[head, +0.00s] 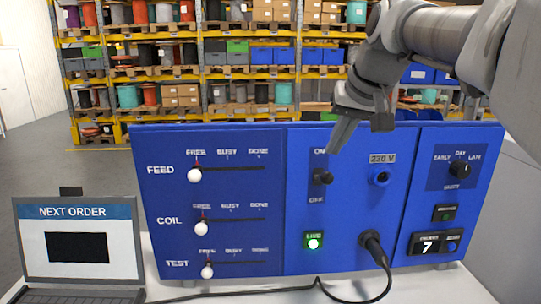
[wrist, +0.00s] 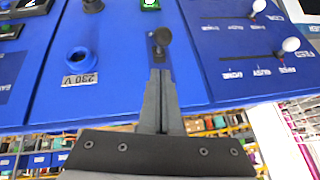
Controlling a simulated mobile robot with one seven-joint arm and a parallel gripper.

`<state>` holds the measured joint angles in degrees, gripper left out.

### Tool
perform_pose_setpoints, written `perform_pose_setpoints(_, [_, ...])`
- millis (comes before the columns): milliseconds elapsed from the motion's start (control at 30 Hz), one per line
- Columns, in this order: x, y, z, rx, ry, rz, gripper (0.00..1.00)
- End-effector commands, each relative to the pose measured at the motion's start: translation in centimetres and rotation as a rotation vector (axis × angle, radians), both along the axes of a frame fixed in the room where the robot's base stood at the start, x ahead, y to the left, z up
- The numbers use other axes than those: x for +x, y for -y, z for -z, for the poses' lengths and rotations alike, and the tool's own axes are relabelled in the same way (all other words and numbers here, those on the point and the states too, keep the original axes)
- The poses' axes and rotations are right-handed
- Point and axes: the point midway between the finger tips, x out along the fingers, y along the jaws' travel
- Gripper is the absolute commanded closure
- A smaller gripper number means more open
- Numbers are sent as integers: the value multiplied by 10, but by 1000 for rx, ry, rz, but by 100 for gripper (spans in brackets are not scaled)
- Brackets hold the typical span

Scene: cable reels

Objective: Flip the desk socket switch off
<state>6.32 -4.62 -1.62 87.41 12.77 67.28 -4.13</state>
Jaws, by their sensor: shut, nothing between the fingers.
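The desk socket switch (head: 322,177) is a black toggle on the blue panel, between the labels ON above and OFF below. It also shows in the wrist view (wrist: 161,38), which sees the panel upside down. I cannot tell for certain which way its lever leans. The green LIVE lamp (head: 313,241) below it is lit. A black plug (head: 372,243) with a cable sits in the panel's lower right. My gripper (head: 333,148) is shut and empty, fingers pointing down at the panel; in the wrist view its fingertips (wrist: 161,72) are just above the switch. I cannot tell if they touch it.
Three white-knobbed sliders, FEED (head: 195,176), COIL (head: 201,228) and TEST (head: 207,271), are left of the switch. A round blue 230 V socket (head: 380,177) is to its right. A laptop (head: 78,245) stands at the left. Shelves of reels are behind.

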Motion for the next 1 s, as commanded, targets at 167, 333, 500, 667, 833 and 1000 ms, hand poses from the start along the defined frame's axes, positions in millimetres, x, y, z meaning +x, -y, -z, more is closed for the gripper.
perform_pose_setpoints(167, [-6, -4, 18, -1, 2, 0, 100])
perform_pose_setpoints(333, [-8, -6, 26, 0, 3, -1, 100])
perform_pose_setpoints(500, [-8, -6, 28, -1, 2, 0, 100])
perform_pose_setpoints(667, [-8, -6, 28, -1, 3, 0, 100])
perform_pose_setpoints(833, [-9, -6, 29, 0, 7, 0, 100])
perform_pose_setpoints(1000, [-11, -6, 34, 1, 34, 0, 100])
